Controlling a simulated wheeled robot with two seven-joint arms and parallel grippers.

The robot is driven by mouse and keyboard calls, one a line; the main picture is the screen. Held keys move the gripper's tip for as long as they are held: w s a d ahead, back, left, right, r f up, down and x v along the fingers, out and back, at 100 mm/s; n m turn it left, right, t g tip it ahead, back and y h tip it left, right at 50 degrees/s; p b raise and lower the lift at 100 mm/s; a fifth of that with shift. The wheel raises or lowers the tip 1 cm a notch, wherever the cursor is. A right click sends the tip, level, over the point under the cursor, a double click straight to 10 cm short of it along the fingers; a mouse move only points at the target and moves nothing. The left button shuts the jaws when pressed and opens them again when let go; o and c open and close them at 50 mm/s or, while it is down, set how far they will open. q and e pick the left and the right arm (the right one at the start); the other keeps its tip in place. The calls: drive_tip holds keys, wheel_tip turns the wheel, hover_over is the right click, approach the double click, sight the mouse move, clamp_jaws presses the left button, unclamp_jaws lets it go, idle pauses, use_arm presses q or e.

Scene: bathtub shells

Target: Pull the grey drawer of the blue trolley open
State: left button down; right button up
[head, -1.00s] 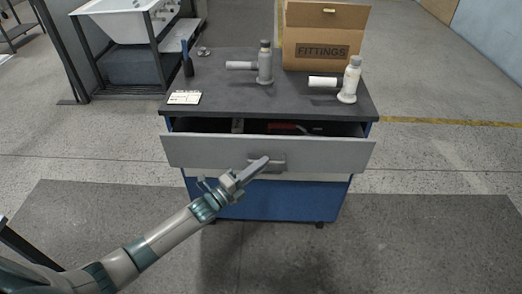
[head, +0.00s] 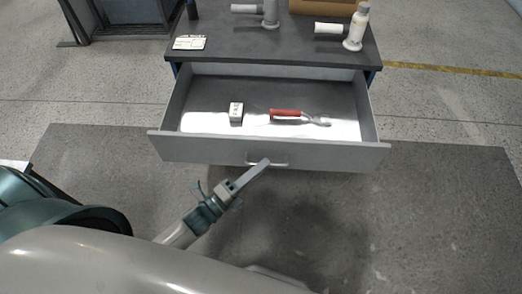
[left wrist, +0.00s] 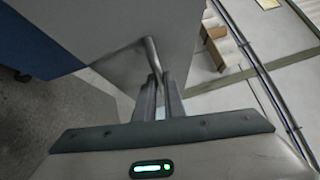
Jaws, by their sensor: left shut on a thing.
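The grey drawer (head: 200,149) of the blue trolley (head: 372,76) stands pulled far out, its inside open to view. Its handle (head: 279,164) is a thin bar on the middle of the front. My left gripper (head: 262,166) is at the left part of the handle, shut on it. In the left wrist view the two fingers (left wrist: 160,100) close around the handle bar (left wrist: 152,52). The trolley's lower body is hidden beneath the drawer in the head view. My right gripper is not in view.
In the drawer lie a small white box (head: 236,112) and a red-handled tool (head: 286,114). The dark trolley top (head: 228,48) holds a white card (head: 190,43) and white-grey fittings (head: 356,30). The floor right of the drawer is clear.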

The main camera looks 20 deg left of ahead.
use_arm(q)
drive_tip(key=shift+s+d, duration=0.15)
drive_tip(key=shift+s, duration=0.45)
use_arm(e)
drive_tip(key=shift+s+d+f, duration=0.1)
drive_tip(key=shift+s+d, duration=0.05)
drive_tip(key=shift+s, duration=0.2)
use_arm(q)
drive_tip(key=c, duration=1.8)
unclamp_jaws()
drive_tip(key=shift+c, duration=0.2)
drive_tip(key=shift+f, duration=0.1)
drive_tip(key=b+v, duration=0.4)
drive_tip(key=v, duration=1.3)
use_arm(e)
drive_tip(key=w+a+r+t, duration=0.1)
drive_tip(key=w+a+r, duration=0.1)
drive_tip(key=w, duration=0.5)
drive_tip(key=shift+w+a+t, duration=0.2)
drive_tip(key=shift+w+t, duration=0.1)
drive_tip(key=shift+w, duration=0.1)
